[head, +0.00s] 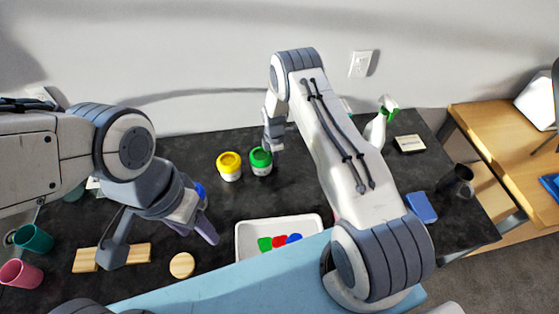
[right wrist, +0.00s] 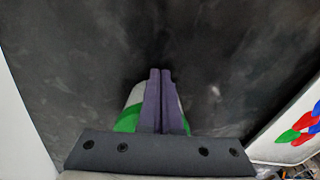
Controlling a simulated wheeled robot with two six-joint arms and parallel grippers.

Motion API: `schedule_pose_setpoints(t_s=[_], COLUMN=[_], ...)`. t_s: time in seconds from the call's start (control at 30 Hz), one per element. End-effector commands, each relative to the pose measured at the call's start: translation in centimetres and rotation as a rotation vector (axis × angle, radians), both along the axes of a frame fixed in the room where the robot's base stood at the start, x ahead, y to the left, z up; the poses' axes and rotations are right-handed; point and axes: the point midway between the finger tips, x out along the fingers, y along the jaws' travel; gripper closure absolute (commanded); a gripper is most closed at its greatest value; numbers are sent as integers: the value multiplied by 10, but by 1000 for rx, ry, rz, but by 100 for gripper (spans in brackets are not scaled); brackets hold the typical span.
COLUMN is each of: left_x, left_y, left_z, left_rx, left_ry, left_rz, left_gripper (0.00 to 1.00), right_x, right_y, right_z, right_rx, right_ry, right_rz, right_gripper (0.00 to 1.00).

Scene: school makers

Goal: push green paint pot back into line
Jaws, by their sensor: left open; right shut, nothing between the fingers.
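The green paint pot (head: 261,168), white with a green lid, stands upright on the dark table, just right of the yellow paint pot (head: 229,172) and slightly farther back. My right gripper (head: 274,146) is shut and empty at the pot's back right side; contact cannot be told. In the right wrist view the shut fingers (right wrist: 160,78) partly cover the green pot (right wrist: 128,120). A blue thing (head: 200,189), perhaps another pot, is mostly hidden behind my left gripper. My left gripper (head: 160,248) is open and empty over the front left of the table.
A white tray (head: 240,241) with green, red and blue pieces lies in front of the pots. Wooden pieces (head: 181,265), a teal cup (head: 34,238) and a pink cup (head: 20,273) are at left. A blue block (head: 421,207) and dark mug (head: 456,181) are at right.

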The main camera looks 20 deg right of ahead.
Motion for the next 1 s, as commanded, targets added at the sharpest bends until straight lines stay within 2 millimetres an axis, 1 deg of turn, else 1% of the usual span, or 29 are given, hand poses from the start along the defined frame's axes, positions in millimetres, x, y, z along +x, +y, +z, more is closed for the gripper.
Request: schedule_pose_setpoints(t_s=[0.03, 0.13, 0.4, 0.53, 0.67, 0.7, 0.8, 1.0], left_x=[0, 0, 0, 0, 0, 0, 0, 0], left_y=[0, 0, 0, 0, 0, 0, 0, 0], left_z=[-5, -3, -4, -10, -21, -23, -30, -41], left_rx=[0, 0, 0, 0, 0, 0, 0, 0], left_ry=[0, 0, 0, 0, 0, 0, 0, 0], left_rz=[1, 1, 1, 1, 1, 1, 1, 0], left_gripper=[44, 44, 44, 44, 44, 44, 44, 44], right_x=[0, 0, 0, 1, 3, 5, 5, 4], right_y=[4, 4, 2, -8, -26, -23, -23, -23], right_z=[-2, 0, -1, -2, -3, 10, 33, 72], right_rx=[0, 0, 0, 0, 0, 0, 0, 0], right_ry=[-1, 0, 0, 0, -1, -6, -6, -5], right_rz=[1, -1, 0, 4, 13, 18, 17, 17], right_gripper=[100, 100, 100, 100, 100, 100, 100, 100])
